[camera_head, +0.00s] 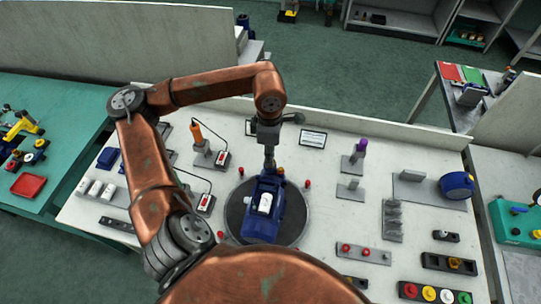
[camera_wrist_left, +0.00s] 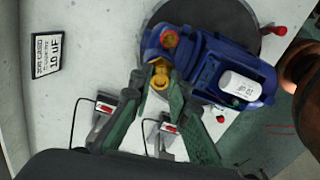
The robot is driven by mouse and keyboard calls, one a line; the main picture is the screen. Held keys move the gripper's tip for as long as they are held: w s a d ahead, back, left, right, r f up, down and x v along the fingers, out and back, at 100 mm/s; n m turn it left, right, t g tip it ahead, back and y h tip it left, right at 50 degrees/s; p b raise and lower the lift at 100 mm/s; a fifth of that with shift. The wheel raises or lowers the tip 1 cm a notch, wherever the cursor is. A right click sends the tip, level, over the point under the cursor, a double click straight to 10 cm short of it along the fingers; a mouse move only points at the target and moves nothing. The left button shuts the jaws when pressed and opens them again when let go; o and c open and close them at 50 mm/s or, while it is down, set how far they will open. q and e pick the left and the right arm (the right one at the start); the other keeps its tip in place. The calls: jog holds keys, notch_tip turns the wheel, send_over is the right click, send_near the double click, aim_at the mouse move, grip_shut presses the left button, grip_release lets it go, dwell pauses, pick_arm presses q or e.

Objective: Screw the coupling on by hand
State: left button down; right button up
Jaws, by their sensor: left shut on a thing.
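A blue pump (camera_head: 263,212) with a white cylinder on top sits on a dark round turntable (camera_head: 234,212) in the middle of the bench. In the left wrist view the pump (camera_wrist_left: 215,65) fills the upper middle, with a red-and-brass port at its near end. My left gripper (camera_head: 270,166) reaches down at the pump's far end. In the wrist view its green fingers (camera_wrist_left: 161,84) are shut on a small brass coupling (camera_wrist_left: 160,74), right at the pump's end. How far the coupling is threaded cannot be told. My right gripper is out of view.
Two cabled tools stand on the left, one with an orange handle (camera_head: 197,134). A purple-topped post (camera_head: 361,146) and a blue round motor (camera_head: 457,185) stand on the right. Red knobs (camera_head: 346,249) and coloured buttons (camera_head: 429,294) line the front right. A low wall closes the back.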

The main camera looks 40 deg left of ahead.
pick_arm(q)
jog(key=shift+f+m, duration=0.1)
jog(key=shift+m, duration=0.5)
jog(key=shift+f+m+b, duration=0.1)
jog(key=shift+m+b, duration=0.4)
jog(key=shift+m, duration=1.3)
